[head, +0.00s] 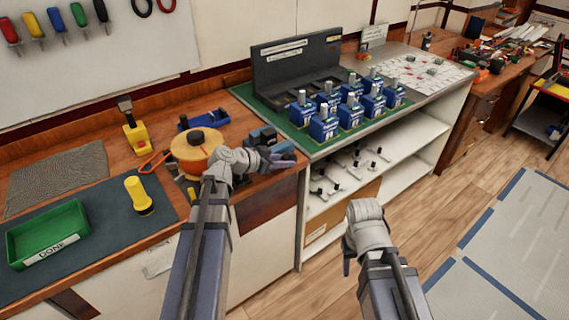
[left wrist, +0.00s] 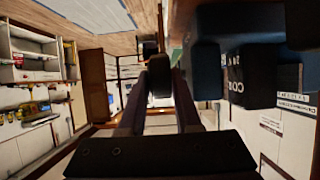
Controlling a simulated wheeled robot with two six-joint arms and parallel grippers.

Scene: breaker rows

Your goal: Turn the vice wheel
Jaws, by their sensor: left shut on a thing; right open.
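The blue-grey vice (head: 262,136) stands at the right front edge of the wooden bench in the head view. Its dark body (left wrist: 245,75) fills the upper right of the left wrist view. My left gripper (head: 284,156) is at the vice's front side. In the left wrist view a dark rounded part, apparently the vice wheel (left wrist: 160,76), sits between the left gripper's fingers (left wrist: 160,95), which are shut on it. In the head view the wheel is hidden by the gripper. My right gripper (head: 348,258) is open and empty, low in front of the white shelf unit.
An orange spool (head: 190,158) stands just left of the vice, close to my left wrist. Several blue breakers (head: 323,128) stand on a green mat to the right. A green tray (head: 48,235) and a yellow cylinder (head: 138,194) are at left. The floor at right is clear.

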